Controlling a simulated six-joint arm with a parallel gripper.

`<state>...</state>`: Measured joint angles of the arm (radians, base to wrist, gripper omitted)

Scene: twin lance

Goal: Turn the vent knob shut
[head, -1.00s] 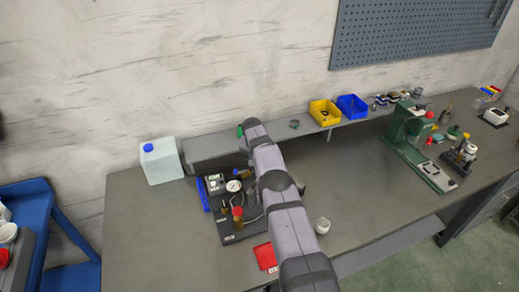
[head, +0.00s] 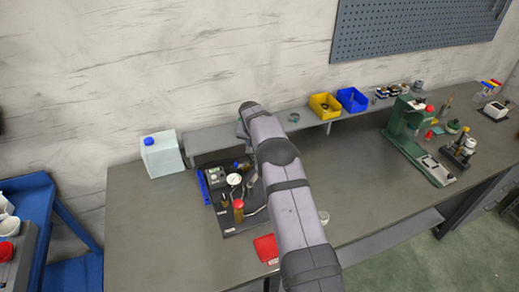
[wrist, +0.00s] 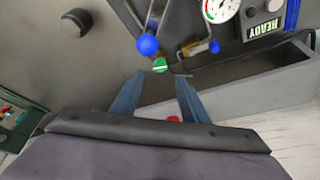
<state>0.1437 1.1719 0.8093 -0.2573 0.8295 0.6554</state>
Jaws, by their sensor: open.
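In the wrist view, a small round green knob (wrist: 160,65) with a white line across it lies just beyond my fingertips. Which control is the vent knob is not labelled in view. A blue ball knob (wrist: 148,45) on a metal rod and a blue-tipped lever (wrist: 213,47) are close to it. My gripper (wrist: 158,88) is open, with its two blue-grey fingers apart and nothing held between them. The fingers point towards the green knob without visibly touching it. In the head view, the rig's dial gauge (head: 234,180) shows left of my arm, which hides my gripper and part of the rig.
The grey shelf (head: 215,137) runs along the wall behind the rig. A white jug (head: 162,157) stands left of it, and a red box (head: 266,248) lies in front. The bench left of the rig is clear.

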